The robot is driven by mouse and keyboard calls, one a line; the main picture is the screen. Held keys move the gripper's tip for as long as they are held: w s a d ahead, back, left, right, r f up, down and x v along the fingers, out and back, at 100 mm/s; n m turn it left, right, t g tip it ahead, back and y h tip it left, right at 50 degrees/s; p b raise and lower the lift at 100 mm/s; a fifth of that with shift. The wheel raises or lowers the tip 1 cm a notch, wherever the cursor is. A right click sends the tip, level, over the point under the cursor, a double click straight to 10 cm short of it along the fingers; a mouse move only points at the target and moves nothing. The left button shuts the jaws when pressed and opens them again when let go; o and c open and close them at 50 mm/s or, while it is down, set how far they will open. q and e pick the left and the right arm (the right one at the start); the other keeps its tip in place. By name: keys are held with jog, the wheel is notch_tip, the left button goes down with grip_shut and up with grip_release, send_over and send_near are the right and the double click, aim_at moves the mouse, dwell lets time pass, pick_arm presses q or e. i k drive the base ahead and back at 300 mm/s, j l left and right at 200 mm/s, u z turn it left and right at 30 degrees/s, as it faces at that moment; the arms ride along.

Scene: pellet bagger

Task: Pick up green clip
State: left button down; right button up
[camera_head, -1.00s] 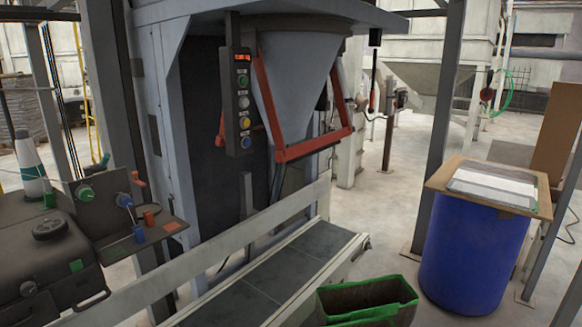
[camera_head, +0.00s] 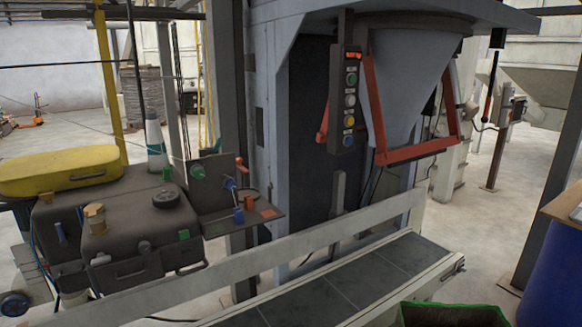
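Several small green parts show at the sewing-machine-like dark unit on the left, and I cannot tell for sure which is the green clip. One green piece (camera_head: 184,235) is on the front corner of a dark case. Another small green piece (camera_head: 167,174) is beside the base of a white cone-shaped spool. A round green part (camera_head: 197,172) is on the dark upright plate. A blue piece (camera_head: 239,215) and a red piece (camera_head: 249,202) stand on the small dark shelf (camera_head: 265,222). Neither of my grippers is in view.
A yellow case (camera_head: 60,172) lies on the dark cases at the left. A pale rail (camera_head: 300,255) and a conveyor (camera_head: 370,270) run across the front. A green-rimmed bin (camera_head: 455,312) and a blue drum (camera_head: 555,270) stand at the right. A red-framed hopper spout (camera_head: 415,90) hangs above.

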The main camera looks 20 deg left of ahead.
aim_at(166, 172)
jog(key=u, duration=1.3)
